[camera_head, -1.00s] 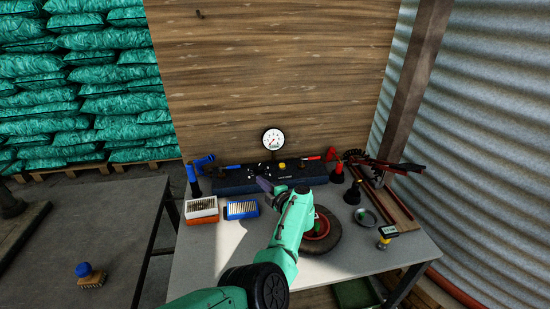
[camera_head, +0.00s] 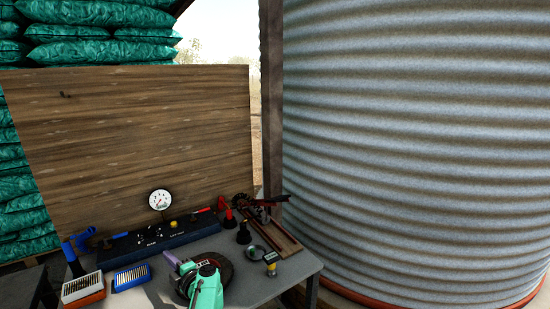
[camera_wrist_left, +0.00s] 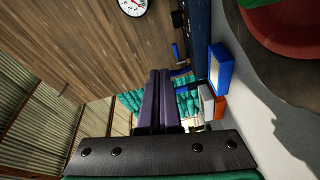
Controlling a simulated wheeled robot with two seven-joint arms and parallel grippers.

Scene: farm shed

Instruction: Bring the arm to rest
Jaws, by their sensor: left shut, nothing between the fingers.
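My left arm comes up from the bottom of the head view over the grey workbench (camera_head: 262,290). Its left gripper (camera_head: 172,261), with dark purple fingers, points toward the back left of the bench. In the left wrist view the two fingers (camera_wrist_left: 161,100) lie side by side, shut with nothing between them. A dark wheel with a red hub (camera_head: 222,268) lies partly hidden behind the arm; its red hub also shows in the left wrist view (camera_wrist_left: 290,30). My right gripper is not in view.
A black and blue device (camera_head: 160,240) with a round gauge (camera_head: 160,200) stands along the back of the bench. A blue brush box (camera_head: 132,278) and an orange-white one (camera_head: 83,290) are at left. A red-black tool (camera_head: 260,208) lies at right, beside a corrugated tank (camera_head: 420,150).

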